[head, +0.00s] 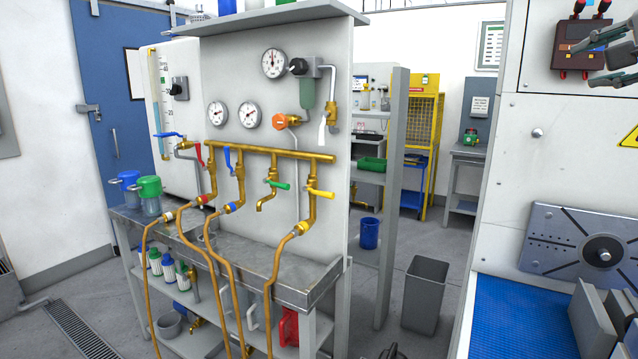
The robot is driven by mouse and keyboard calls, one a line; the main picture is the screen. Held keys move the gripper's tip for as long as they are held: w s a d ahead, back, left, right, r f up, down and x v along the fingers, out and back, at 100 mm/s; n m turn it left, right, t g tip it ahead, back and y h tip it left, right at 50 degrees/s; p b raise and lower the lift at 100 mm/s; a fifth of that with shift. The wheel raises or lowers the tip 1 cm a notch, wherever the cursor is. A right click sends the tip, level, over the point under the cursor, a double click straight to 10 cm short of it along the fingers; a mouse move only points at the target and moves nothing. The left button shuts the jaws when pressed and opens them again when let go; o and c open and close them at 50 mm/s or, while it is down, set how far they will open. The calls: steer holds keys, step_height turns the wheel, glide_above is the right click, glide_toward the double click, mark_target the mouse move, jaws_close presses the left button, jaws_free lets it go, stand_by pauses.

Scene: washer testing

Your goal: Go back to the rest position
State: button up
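My gripper (582,64) shows at the top right edge of the head view, cut off by the frame. Its two grey fingers point left and stand apart, with nothing seen between them. It is in front of the white panel (545,130), over a dark red box with terminals (572,48). I cannot tell how far it is from the panel. The rest of the arm is out of view.
A test bench (300,285) with brass taps, gauges (274,63) and hoses fills the middle left. A grey bin (424,293) and a blue bucket (370,233) stand on the floor. A blue mat (510,318) and grey blocks (592,318) lie at lower right.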

steer(key=s+a+f+n+g+y+p, duration=0.1)
steer(key=s+a+f+n+g+y, duration=0.2)
steer(key=a+f+n, duration=0.35)
steer(key=s+a+f+n+g+y+p, duration=0.1)
steer(key=s+a+f+n+g+y, duration=0.15)
steer(key=a+f, duration=0.7)
steer(key=s+a+f+n+g+h, duration=0.1)
steer(key=s+a+f+n+g, duration=0.1)
steer(key=s+f, duration=0.5)
steer(key=s+a+f+n+g+h+p, duration=0.1)
steer(key=s+a+f+n+g, duration=0.1)
steer(key=s+f+n+g, duration=0.2)
steer(key=s+f+n, duration=0.1)
steer(key=s+f, duration=0.2)
steer(key=s, duration=0.3)
steer(key=shift+a, duration=0.3)
steer(key=shift+s, duration=0.1)
